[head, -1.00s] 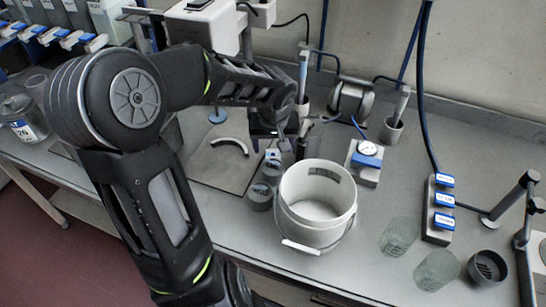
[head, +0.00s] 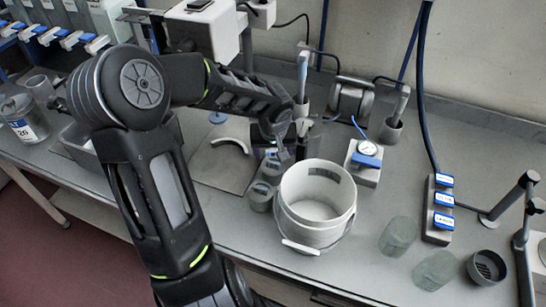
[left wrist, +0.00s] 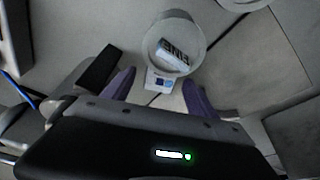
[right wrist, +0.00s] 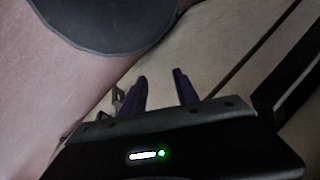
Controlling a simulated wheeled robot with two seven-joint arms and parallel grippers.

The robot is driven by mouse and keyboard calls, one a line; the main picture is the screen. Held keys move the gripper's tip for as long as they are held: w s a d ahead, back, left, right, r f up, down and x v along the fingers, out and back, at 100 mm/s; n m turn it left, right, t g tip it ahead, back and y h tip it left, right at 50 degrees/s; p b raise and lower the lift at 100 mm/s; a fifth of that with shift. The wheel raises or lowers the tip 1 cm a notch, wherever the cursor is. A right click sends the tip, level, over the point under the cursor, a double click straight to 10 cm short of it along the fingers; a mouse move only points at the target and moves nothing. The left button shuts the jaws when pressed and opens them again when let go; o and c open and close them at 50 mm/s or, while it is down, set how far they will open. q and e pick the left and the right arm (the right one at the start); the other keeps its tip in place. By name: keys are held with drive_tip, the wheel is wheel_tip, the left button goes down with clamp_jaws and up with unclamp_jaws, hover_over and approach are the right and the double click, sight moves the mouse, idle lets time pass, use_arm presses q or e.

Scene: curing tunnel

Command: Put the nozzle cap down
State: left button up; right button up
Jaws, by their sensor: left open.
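My left gripper (head: 279,152) is open, low over the bench behind the white bucket (head: 303,222). In the left wrist view its fingers (left wrist: 157,90) stand wide apart. I see nothing clamped between the fingers. I cannot tell for certain which piece is the nozzle cap. My right gripper (right wrist: 162,84) has its fingers apart with nothing between them; it is outside the head view.
Two small grey cups (head: 260,199) stand left of the bucket. A gauge block (head: 363,172) is to the right, with two greenish glass jars (head: 437,271), a dark slotted cup (head: 487,268) and a blue-labelled strip (head: 439,222). The bench between bucket and jars is clear.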

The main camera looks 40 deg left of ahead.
sight(273, 156)
use_arm(q)
drive_tip(key=shift+c, duration=0.2)
clamp_jaws()
idle(0.4)
drive_tip(key=shift+r, duration=0.1)
wheel_tip(273, 156, up, 10)
idle(0.4)
idle(0.5)
